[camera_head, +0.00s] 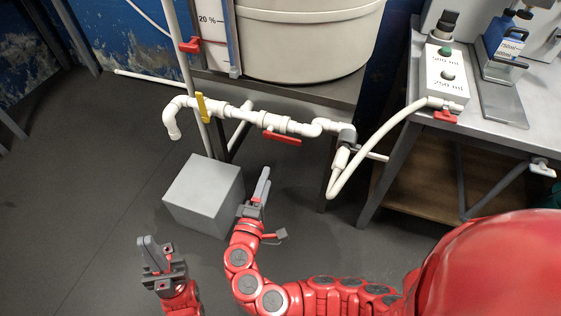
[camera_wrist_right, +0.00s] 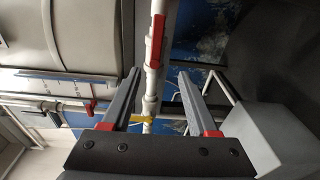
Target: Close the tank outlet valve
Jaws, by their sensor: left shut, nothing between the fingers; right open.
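A white pipe run (camera_head: 240,112) passes below the tank (camera_head: 300,40). A red lever (camera_head: 282,138) lies along the pipe's horizontal stretch, and a yellow lever (camera_head: 202,108) stands across the pipe further left. My right gripper (camera_head: 263,180) is open and empty, below and in front of the red lever, apart from it. In the right wrist view the red lever (camera_wrist_right: 156,42) shows beyond the open fingers (camera_wrist_right: 160,75), and the yellow lever (camera_wrist_right: 143,119) shows between them. My left gripper (camera_head: 149,243) is shut and empty, low at the left. Which lever is the tank outlet valve is not labelled.
A grey box (camera_head: 205,192) stands on the floor just left of my right gripper. Another red lever (camera_head: 190,45) sits on the upright pipe. At right, a table (camera_head: 400,150) carries a control box (camera_head: 444,75), with a white hose (camera_head: 370,150) hanging. The left floor is clear.

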